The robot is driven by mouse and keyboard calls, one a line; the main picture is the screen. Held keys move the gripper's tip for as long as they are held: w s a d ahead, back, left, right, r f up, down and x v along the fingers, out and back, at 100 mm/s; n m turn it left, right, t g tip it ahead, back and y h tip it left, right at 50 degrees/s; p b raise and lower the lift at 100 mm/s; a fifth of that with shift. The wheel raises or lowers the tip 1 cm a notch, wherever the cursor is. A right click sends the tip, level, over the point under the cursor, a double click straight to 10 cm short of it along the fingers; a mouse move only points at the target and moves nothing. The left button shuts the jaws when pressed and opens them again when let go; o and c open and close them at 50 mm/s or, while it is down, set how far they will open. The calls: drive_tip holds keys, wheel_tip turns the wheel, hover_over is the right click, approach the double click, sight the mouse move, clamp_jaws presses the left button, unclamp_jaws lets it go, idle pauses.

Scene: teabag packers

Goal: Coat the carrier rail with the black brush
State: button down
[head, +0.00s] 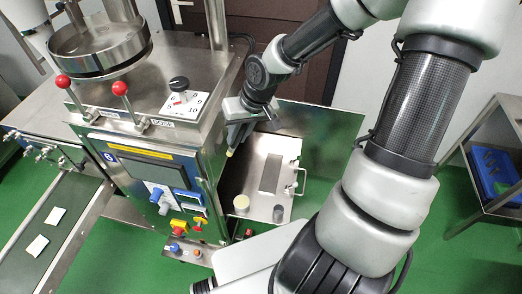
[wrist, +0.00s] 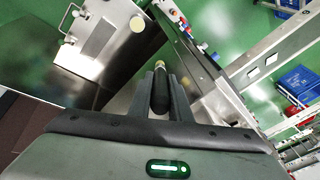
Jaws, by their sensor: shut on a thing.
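My gripper (head: 234,116) is shut on the black brush and points down beside the right side of the steel machine. In the wrist view the black brush (wrist: 160,92) stands between the two fingers of my gripper (wrist: 160,78), its pale yellow tip pointing away from me. The pale brush tip (head: 230,152) also shows in the head view, below the fingers and close to the machine's side edge. I cannot tell whether it touches anything. I cannot make out the carrier rail for certain in either view.
The steel machine (head: 150,185) has red-knobbed levers and a dial. A steel surface (head: 282,150) with a handle bears a cream round pot (head: 241,203) and a grey cylinder (head: 279,213). A conveyor (head: 58,245) carries white packets. A rack with a blue crate (head: 488,172) stands right.

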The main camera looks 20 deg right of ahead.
idle(0.5)
drive_tip(key=w+d+f+b, duration=0.2)
drive_tip(key=d+f+b, duration=0.3)
drive_tip(key=f, duration=0.6)
drive_tip(key=w+d+f+b, duration=0.1)
drive_tip(key=d+f+b, duration=0.4)
drive_tip(key=f, duration=0.6)
drive_tip(key=w+d+f+h+b, duration=0.1)
drive_tip(key=d+f+b, duration=0.4)
drive_tip(key=f, duration=0.6)
drive_tip(key=shift+w+d+f+t+b, duration=0.25)
drive_tip(key=shift+w+f+t+b, duration=0.1)
drive_tip(key=shift+w+b, duration=0.5)
drive_tip(key=shift+r, duration=0.1)
